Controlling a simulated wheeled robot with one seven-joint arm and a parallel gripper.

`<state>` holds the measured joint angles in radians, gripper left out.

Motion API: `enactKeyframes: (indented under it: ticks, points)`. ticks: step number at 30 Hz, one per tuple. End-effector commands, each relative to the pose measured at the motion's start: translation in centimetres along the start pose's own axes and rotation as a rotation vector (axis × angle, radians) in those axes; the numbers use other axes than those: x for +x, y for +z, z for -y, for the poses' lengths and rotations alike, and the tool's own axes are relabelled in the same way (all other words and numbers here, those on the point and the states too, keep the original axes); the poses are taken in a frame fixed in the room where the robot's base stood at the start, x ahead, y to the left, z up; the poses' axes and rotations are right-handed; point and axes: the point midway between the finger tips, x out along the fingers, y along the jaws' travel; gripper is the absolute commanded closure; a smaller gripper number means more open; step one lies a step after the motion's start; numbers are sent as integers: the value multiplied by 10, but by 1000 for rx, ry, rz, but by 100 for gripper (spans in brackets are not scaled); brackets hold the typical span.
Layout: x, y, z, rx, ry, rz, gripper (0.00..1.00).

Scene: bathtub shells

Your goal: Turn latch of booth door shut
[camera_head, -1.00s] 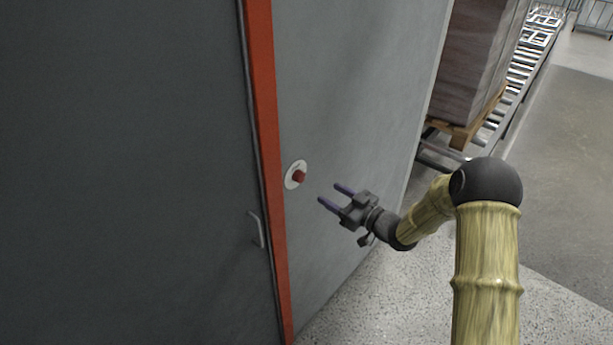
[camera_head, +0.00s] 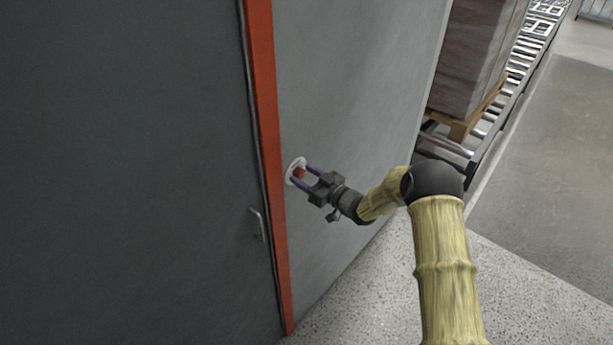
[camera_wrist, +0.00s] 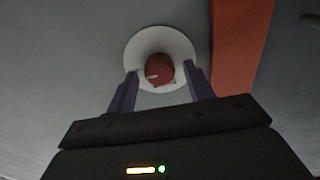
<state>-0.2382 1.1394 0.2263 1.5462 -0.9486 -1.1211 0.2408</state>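The latch is a red knob (camera_head: 299,172) on a round white plate (camera_head: 290,179), set in the grey wall right of the orange door frame. In the wrist view the red knob (camera_wrist: 159,68) has a light mark at its lower left, and the white plate (camera_wrist: 140,48) surrounds it. My gripper (camera_head: 301,176) is open, its two purple fingers pointing at the plate. In the wrist view the fingers of my gripper (camera_wrist: 163,80) stand one on each side of the knob's lower part, with gaps visible. The dark grey booth door (camera_head: 130,170) appears flush with its frame.
The door has a metal handle (camera_head: 258,224) left of the orange frame (camera_head: 266,130). A loaded pallet (camera_head: 470,60) and a roller conveyor (camera_head: 520,60) stand at the upper right. The floor (camera_head: 540,220) on the right is clear.

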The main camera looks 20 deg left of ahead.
Motion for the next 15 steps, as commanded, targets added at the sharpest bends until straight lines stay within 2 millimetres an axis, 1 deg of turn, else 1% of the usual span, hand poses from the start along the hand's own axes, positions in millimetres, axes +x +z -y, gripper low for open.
enactKeyframes:
  ticks: [1,6,15]
  points:
    - [0,0,0,0,0,0,58]
    - [0,0,0,0,0,0,91]
    - [0,1,0,-15,0,0,91]
